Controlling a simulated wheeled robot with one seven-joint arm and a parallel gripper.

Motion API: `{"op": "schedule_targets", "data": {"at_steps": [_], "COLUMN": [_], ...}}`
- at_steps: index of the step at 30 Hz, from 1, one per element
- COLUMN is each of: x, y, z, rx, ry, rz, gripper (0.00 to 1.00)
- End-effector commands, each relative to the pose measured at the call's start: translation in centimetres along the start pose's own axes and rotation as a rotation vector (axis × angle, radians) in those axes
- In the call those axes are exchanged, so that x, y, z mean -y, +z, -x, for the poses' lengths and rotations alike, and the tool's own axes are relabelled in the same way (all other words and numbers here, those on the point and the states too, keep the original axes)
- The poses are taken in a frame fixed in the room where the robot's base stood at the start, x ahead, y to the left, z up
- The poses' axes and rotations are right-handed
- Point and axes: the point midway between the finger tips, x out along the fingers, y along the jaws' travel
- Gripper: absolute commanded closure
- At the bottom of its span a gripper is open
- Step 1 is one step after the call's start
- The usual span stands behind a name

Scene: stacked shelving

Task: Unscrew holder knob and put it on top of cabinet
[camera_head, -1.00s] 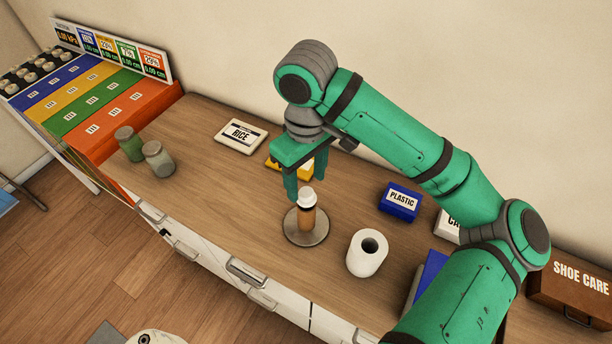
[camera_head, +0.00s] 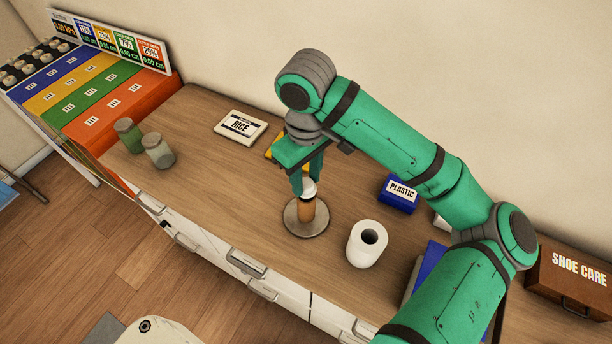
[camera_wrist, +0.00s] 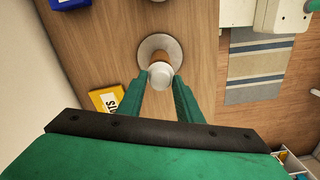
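The holder (camera_head: 306,221) stands on the wooden cabinet top, a round metal base with a brown upright post. Its white knob (camera_head: 309,189) sits at the top of the post. In the wrist view the knob (camera_wrist: 160,75) is just beyond the fingertips and near the middle between them, with the base (camera_wrist: 174,46) behind it. My gripper (camera_head: 306,186) points down at the knob from above. It is open in the wrist view (camera_wrist: 160,88), with a finger on either side and nothing held. In the head view the fingers partly cover the knob.
A white roll (camera_head: 366,244) stands right of the holder. A blue PLASTIC box (camera_head: 398,194), a RICE box (camera_head: 240,127) and a yellow box (camera_wrist: 106,98) are nearby. Two jars (camera_head: 157,150) stand left. The cabinet top between jars and holder is clear.

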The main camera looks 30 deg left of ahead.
Motion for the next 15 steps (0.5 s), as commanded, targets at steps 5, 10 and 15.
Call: {"op": "schedule_targets", "data": {"at_steps": [5, 10, 15], "x": [-0.03, -0.02, 0.00], "y": [0.00, 0.00, 0.02], "z": [0.01, 0.01, 0.01], "rx": [0.000, 0.000, 0.000], "ry": [0.000, 0.001, 0.001], "rz": [0.002, 0.110, 0.304], "gripper": [0.88, 0.88, 0.88]}}
